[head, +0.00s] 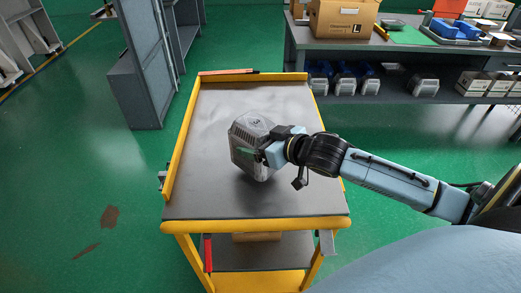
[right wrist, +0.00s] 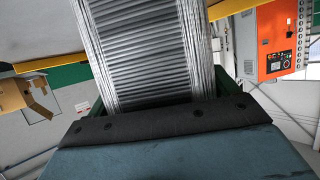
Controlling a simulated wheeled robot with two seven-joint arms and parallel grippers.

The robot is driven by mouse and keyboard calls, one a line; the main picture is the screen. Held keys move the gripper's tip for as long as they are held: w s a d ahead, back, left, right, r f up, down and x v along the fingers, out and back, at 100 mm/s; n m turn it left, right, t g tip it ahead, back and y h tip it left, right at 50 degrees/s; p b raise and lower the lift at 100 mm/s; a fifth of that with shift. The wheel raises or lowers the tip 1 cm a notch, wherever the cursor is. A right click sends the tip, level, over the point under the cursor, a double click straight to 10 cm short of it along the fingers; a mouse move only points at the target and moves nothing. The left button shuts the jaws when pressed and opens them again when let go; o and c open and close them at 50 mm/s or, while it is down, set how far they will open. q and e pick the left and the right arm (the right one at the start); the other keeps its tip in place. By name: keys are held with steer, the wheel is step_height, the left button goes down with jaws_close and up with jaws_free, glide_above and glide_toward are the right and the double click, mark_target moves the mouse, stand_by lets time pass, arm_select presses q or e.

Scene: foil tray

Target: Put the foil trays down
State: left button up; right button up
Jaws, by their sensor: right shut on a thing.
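A silver foil tray (head: 247,140) is held tilted, nearly on edge, above the middle of the yellow cart's dark top (head: 210,195). My right gripper (head: 268,150) is shut on the tray at its right side. In the right wrist view the ribbed foil (right wrist: 150,50) fills the space in front of the gripper. I cannot tell whether it is one tray or several nested ones, nor whether the lower edge touches the cart top. My left gripper is not in view.
The cart top is otherwise clear apart from a brown strip-like object (head: 228,72) at its far edge. A yellow rim (head: 181,140) runs along its left side.

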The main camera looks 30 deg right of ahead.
step_height(320, 180, down, 3)
steer(key=shift+f+b, duration=0.1)
steer(key=shift+b, duration=0.2)
steer(key=o, duration=1)
steer(key=shift+s, duration=0.15)
steer(key=p+v, duration=0.1)
steer(key=v, duration=0.6)
steer(key=shift+r, duration=0.2)
steer(key=shift+s+d, duration=0.1)
